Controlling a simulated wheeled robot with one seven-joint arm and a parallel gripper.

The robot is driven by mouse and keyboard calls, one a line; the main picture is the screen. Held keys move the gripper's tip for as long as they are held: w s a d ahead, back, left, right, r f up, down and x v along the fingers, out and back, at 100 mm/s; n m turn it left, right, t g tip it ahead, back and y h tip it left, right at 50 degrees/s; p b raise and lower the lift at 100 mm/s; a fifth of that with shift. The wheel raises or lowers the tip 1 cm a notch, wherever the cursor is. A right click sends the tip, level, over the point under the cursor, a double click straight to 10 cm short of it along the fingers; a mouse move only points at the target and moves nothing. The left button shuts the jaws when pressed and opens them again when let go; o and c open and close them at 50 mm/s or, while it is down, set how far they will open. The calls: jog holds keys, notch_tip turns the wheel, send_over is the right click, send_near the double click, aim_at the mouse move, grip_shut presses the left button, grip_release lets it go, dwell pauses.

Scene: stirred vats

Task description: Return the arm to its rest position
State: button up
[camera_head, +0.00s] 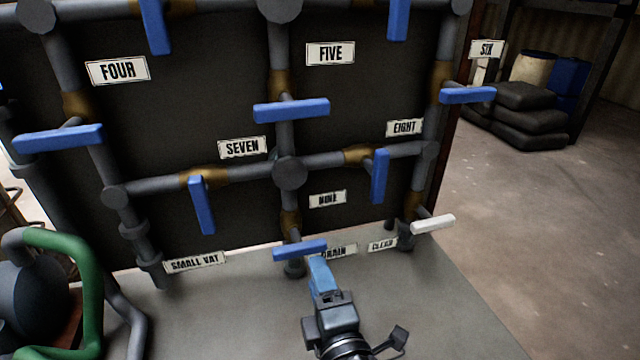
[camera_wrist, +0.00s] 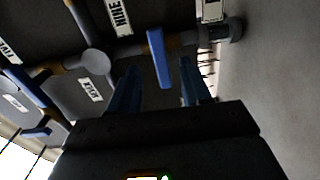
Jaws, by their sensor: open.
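My gripper (camera_head: 320,268) is at the lower middle of the head view, just below and right of the blue valve handle (camera_head: 300,249) near the partly covered DRAIN label (camera_head: 340,251). Its blue fingers stand apart in the wrist view (camera_wrist: 160,80), with nothing between them. A blue handle (camera_wrist: 158,58) shows beyond the fingertips there, close to the NINE label (camera_wrist: 118,15). I cannot tell how large the gap to it is. My arm comes in from the bottom edge of the head view.
A dark panel carries grey pipes (camera_head: 285,170), several blue handles, and a white handle (camera_head: 433,224) near the CLEAR-like label (camera_head: 382,244). A green pipe (camera_head: 88,290) stands at lower left. Dark sacks (camera_head: 525,115) lie at the back right. The floor (camera_head: 540,220) at right is clear.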

jog(key=s+d+f+m+g+h, duration=0.1)
jog(key=s+d+f+m, duration=0.2)
jog(key=s+d+m, duration=0.5)
jog(key=s+d+f+m+g+h, duration=0.15)
jog(key=s+d, duration=0.35)
jog(key=s, duration=0.7)
jog(key=s+d+r+m, duration=0.2)
jog(key=s+d+m, duration=0.1)
jog(key=s, duration=0.3)
jog(key=s+d+r+m+h, duration=0.1)
jog(key=s+d+r+m, duration=0.1)
jog(key=s, duration=0.4)
jog(key=s+d+r+m+h, duration=0.1)
jog(key=s+d+r+m, duration=0.2)
jog(key=s+m, duration=0.3)
jog(key=shift+s+d+r, duration=0.25)
jog(key=shift+d+r, duration=0.05)
jog(key=shift+r, duration=0.3)
jog(key=shift+m+h, duration=0.25)
